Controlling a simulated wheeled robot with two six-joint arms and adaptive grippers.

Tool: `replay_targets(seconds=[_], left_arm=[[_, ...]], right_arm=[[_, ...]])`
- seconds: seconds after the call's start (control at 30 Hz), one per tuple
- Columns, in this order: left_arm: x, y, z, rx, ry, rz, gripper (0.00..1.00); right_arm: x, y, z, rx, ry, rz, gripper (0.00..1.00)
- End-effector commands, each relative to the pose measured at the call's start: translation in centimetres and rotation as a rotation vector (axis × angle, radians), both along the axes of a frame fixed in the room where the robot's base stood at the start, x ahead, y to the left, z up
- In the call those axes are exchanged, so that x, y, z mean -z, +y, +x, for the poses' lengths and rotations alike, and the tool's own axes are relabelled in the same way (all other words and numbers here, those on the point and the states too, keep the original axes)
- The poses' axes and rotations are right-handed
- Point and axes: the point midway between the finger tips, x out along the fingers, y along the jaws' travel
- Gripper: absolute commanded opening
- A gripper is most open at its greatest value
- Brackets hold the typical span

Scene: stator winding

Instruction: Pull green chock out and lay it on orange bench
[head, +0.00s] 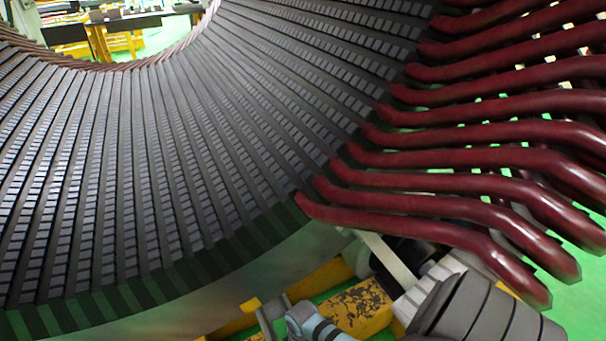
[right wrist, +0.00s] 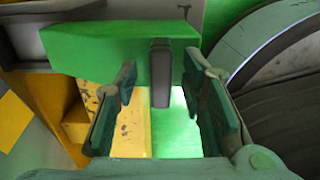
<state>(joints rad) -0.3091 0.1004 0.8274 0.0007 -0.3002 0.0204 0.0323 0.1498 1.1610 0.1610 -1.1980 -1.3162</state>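A green chock (right wrist: 105,55) lies crosswise at the top of the right wrist view, with a dark upright tab (right wrist: 160,75) on its face near its right end. My right gripper (right wrist: 158,82) is open and empty. Its two fingers stand apart on either side of the tab, with visible gaps, and no grip shows. Part of my right gripper (head: 290,318) shows at the bottom edge there. My left gripper is not in view. I cannot clearly identify the orange bench.
Long dark red coil ends (head: 450,207) stick out at the right of the head view. A worn yellow frame (head: 357,305) stands under the stator, on a green floor. A table with yellow-orange legs (head: 103,42) stands at the far top left. Rounded grey parts (right wrist: 285,75) fill the wrist view's right side.

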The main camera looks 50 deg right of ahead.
Motion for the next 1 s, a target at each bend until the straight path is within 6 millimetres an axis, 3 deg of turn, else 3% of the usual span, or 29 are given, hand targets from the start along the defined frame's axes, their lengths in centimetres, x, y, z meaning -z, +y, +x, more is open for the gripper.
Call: replay_targets(seconds=[0.3, 0.7, 1.0], left_arm=[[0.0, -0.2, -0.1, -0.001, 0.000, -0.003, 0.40], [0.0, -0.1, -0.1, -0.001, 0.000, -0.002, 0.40], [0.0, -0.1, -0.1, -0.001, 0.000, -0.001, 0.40]], right_arm=[[-0.4, -0.1, 0.0, 0.002, -0.002, -0.001, 0.38], [-6.6, -0.1, 0.0, 0.002, -0.002, -0.002, 0.38], [-7.5, 0.0, -0.1, 0.002, 0.000, 0.000, 0.38]])
